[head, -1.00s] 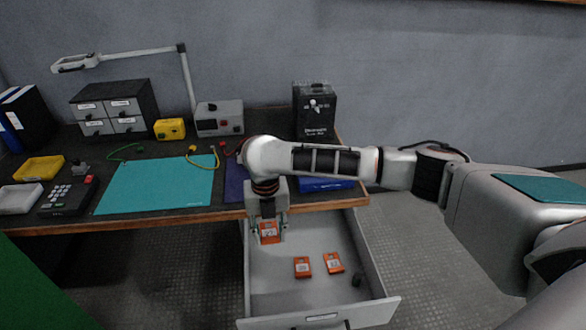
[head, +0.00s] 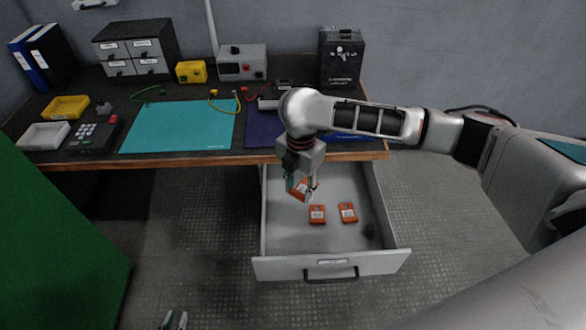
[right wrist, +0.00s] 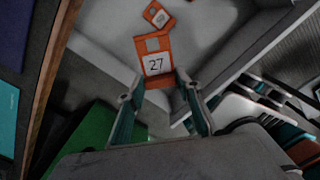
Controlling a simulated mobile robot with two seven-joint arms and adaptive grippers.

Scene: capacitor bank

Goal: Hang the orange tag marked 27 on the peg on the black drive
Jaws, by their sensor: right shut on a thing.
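The orange tag marked 27 (right wrist: 155,64) is in my right gripper (right wrist: 160,92), its number readable in the right wrist view. In the head view my right gripper (head: 302,192) is over the back left of the open drawer, and the tag (head: 299,187) sits tilted at its fingers. The black drive (head: 340,62) stands upright at the back right of the bench, with a small light peg (head: 339,49) on its front. My left gripper (head: 174,320) shows only its fingertips at the bottom edge, apart and empty.
Two more orange tags (head: 317,214) (head: 348,212) lie in the grey drawer (head: 282,240), with a small dark object (head: 369,230) at its right. The bench edge (head: 200,159) runs behind the drawer. A grey box (head: 242,62) stands left of the drive.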

